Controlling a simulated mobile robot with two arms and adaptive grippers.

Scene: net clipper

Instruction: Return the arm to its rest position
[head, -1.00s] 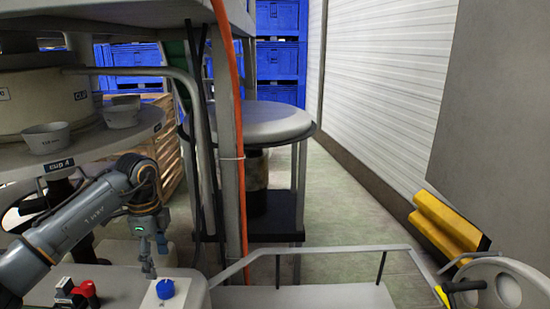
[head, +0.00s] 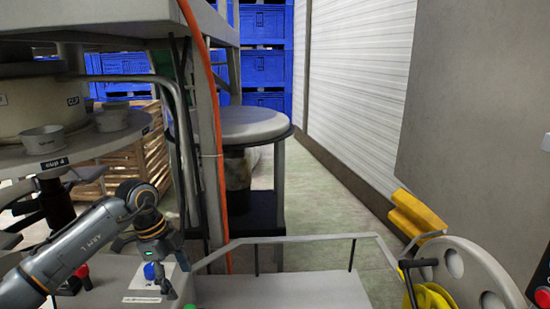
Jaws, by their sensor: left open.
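My left arm comes in from the lower left. Its gripper (head: 170,288) is open and empty, pointing down over the grey control panel (head: 115,288). A blue knob (head: 150,270) on a white plate sits just left of and partly behind the gripper. I cannot tell whether the fingers touch the panel. My right gripper is not in view.
A red button (head: 83,271) and a green button (head: 190,307) are on the panel. A round table with cups (head: 41,140) stands behind the arm. An orange cable (head: 207,90) runs down a post. A yellow wheeled part (head: 430,296) is at lower right.

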